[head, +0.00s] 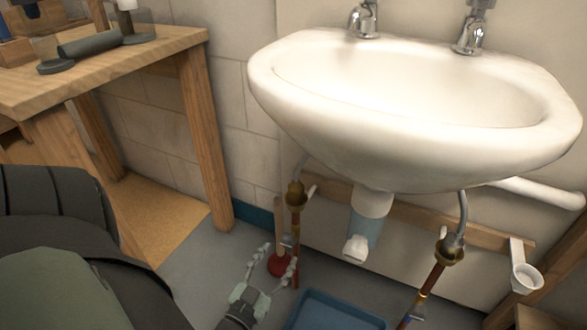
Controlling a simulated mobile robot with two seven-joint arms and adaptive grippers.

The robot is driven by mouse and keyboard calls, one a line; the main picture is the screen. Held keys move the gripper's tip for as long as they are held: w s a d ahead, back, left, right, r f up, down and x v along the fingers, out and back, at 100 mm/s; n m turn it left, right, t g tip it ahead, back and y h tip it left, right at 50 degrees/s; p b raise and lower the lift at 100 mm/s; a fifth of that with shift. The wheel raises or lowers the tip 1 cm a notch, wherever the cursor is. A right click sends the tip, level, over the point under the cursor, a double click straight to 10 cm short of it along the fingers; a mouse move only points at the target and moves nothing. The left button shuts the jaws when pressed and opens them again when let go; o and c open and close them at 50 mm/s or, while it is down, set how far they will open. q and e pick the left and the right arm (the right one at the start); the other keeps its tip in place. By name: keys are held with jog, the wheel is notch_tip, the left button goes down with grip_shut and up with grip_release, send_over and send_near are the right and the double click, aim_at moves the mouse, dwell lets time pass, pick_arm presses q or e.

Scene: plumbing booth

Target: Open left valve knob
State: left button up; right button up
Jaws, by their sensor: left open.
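On the left supply pipe under the sink, a brass fitting (296,193) has a pale lever-like piece (311,190) at its right side. Lower on the same pipe is a small grey knob-like part (289,241); I cannot tell which of the two is the valve knob, or how far it is turned. My left gripper (278,257) is below the sink, open and empty, with its fingers pointing up toward the lower pipe. The small grey part shows just above and between the fingertips; contact cannot be made out. My right gripper is not in view.
A plunger with a red cup (279,264) stands behind my left gripper. A blue tray (335,312) lies on the floor. The white sink (400,135) overhangs the pipes, with its drain (372,204) between them. A wooden workbench (150,48) stands at left.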

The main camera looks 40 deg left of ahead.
aim_at(286, 245)
pick_arm(q)
jog(key=shift+b+x, duration=0.5)
jog(key=shift+x, duration=2.3)
jog(key=c, duration=1.2)
